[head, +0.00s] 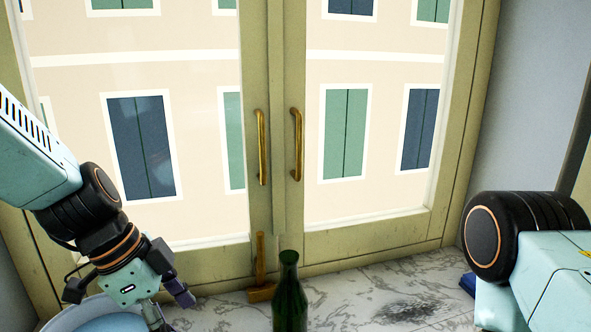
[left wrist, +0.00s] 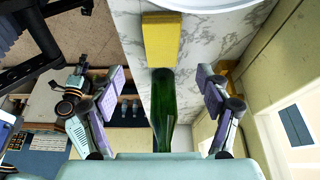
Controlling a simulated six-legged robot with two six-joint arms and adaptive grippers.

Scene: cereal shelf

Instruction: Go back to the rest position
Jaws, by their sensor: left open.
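My left gripper (head: 168,306) hangs at the lower left of the head view, left of a green bottle (head: 289,300) and apart from it. In the left wrist view its two fingers (left wrist: 163,85) are spread wide with nothing held. The bottle (left wrist: 163,110) shows there in the gap between the fingers, beyond them, and its lower part is cut off in the head view. My right arm comes in at the right of the head view, but its gripper is out of frame.
A marble counter (head: 350,292) runs below a closed window with brass handles (head: 296,145). A wooden object (head: 262,290) stands by the frame. A pale round basin (head: 85,316) is under my left arm. A blue item (head: 468,284) lies right. A yellow block (left wrist: 160,38) shows in the wrist view.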

